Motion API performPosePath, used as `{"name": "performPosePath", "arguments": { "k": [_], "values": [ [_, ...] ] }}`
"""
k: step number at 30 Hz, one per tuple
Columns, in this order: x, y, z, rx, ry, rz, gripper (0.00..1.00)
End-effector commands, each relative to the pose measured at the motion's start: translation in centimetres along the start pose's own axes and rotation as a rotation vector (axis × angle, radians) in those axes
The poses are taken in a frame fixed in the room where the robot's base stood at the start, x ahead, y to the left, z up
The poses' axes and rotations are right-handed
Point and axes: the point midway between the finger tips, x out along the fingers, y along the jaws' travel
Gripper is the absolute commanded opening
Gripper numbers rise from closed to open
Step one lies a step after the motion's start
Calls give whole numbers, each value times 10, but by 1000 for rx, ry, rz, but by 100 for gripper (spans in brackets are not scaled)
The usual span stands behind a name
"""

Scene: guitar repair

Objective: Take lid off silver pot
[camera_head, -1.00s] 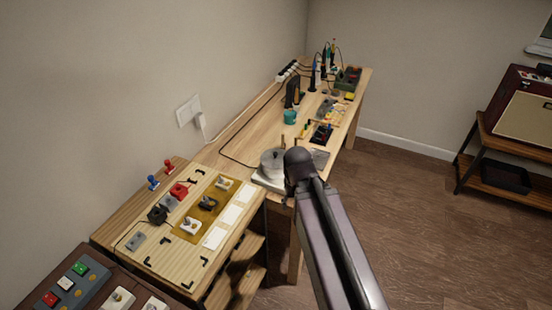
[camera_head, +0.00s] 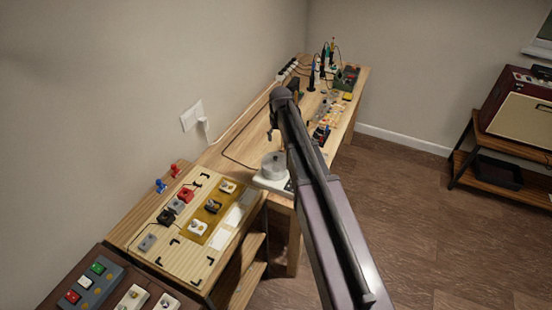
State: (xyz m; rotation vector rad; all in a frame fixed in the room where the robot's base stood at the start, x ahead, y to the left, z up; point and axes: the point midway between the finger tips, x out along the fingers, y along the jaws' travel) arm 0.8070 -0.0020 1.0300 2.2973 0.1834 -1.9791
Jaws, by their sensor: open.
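The silver pot (camera_head: 273,166) stands on a pale flat base (camera_head: 268,182) at the near end of the long wooden bench. It is small in view, and I cannot tell clearly whether its lid sits on top. My gripper (camera_head: 270,133) hangs above the pot, apart from it, with its fingers pointing down. It is open, and I see nothing held in it. My arm covers part of the bench to the right of the pot.
A wooden board with pedals and knobs (camera_head: 185,225) lies nearer on the left. Tools stand farther back on the long bench (camera_head: 235,140). A wall socket (camera_head: 192,115) is left of the bench. A shelf with a cabinet (camera_head: 520,115) stands at right; the floor between is clear.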

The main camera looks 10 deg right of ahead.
Motion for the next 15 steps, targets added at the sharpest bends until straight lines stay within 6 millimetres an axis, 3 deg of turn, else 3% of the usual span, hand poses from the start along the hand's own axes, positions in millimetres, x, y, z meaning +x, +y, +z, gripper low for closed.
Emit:
{"name": "performPosePath", "arguments": {
  "k": [15],
  "values": [
    [4,1,-1,0,1,0,70]
  ]
}}
